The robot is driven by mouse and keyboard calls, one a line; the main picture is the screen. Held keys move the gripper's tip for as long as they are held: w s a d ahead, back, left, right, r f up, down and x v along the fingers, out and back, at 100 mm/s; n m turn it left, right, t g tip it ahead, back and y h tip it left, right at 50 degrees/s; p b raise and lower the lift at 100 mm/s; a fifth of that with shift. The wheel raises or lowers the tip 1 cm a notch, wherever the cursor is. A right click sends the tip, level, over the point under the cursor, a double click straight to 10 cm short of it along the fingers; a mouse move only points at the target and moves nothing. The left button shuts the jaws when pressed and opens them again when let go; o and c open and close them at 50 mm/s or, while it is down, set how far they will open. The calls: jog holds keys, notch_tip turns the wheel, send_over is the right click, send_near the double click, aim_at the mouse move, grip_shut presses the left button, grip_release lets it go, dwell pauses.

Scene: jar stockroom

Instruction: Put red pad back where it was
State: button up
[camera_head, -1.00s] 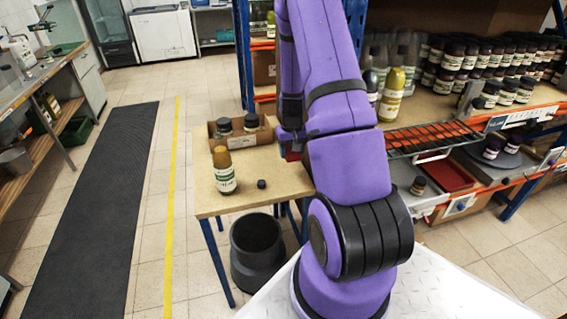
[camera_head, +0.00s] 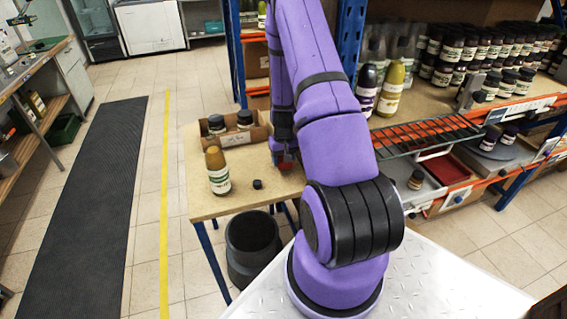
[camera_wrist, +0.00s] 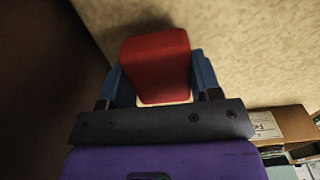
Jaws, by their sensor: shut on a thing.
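The red pad (camera_wrist: 157,65) is held between the two blue fingers of my gripper (camera_wrist: 160,78) in the wrist view. The gripper is shut on it, and a tan, speckled surface shows behind it. In the head view my gripper (camera_head: 284,161) is low over the right part of the small wooden table (camera_head: 245,185), mostly behind my purple arm. Only a little red and blue shows there. I cannot tell whether the pad touches the tabletop.
On the table stand a yellow-brown bottle (camera_head: 217,172), a small dark cap (camera_head: 257,184) and a cardboard box (camera_head: 240,138) with dark-lidded jars. A black bin (camera_head: 251,245) stands by the table. Right are a wire rack (camera_head: 428,135) and a jar-filled shelf (camera_head: 425,103).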

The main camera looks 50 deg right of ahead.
jog(key=shift+f, duration=1)
jog(key=shift+f, duration=0.1)
jog(key=o, duration=0.8)
